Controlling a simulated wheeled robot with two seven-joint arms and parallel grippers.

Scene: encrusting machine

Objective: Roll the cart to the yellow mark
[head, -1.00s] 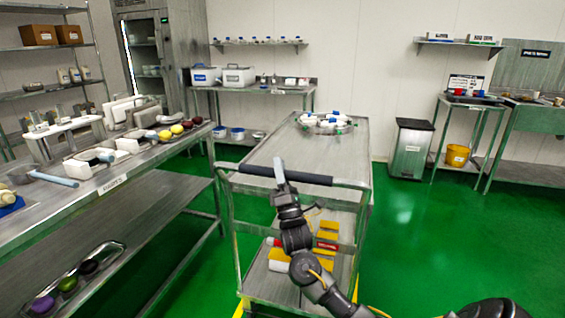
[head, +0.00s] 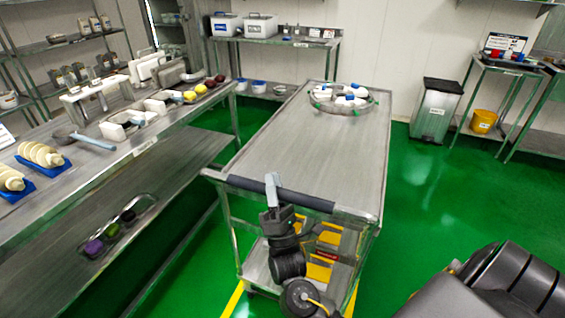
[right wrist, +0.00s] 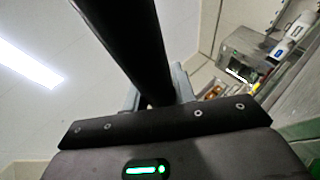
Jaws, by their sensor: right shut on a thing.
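The metal cart (head: 300,150) stands in the middle of the head view, with a black-sleeved push bar (head: 310,200) at its near end. My right gripper (head: 272,184) is shut on this bar, left of its middle. The right wrist view shows the dark bar (right wrist: 140,45) running between the fingers (right wrist: 155,98). Yellow floor lines (head: 235,299) show at the cart's near left foot and near its right side. The cart hides much of the floor there. My left gripper is out of view.
A round tray (head: 342,108) with white and blue items sits at the cart's far end. A long steel table (head: 170,140) runs close along the left. A bin (head: 436,110) and a yellow bucket (head: 483,121) stand at the back right. Green floor right of the cart is clear.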

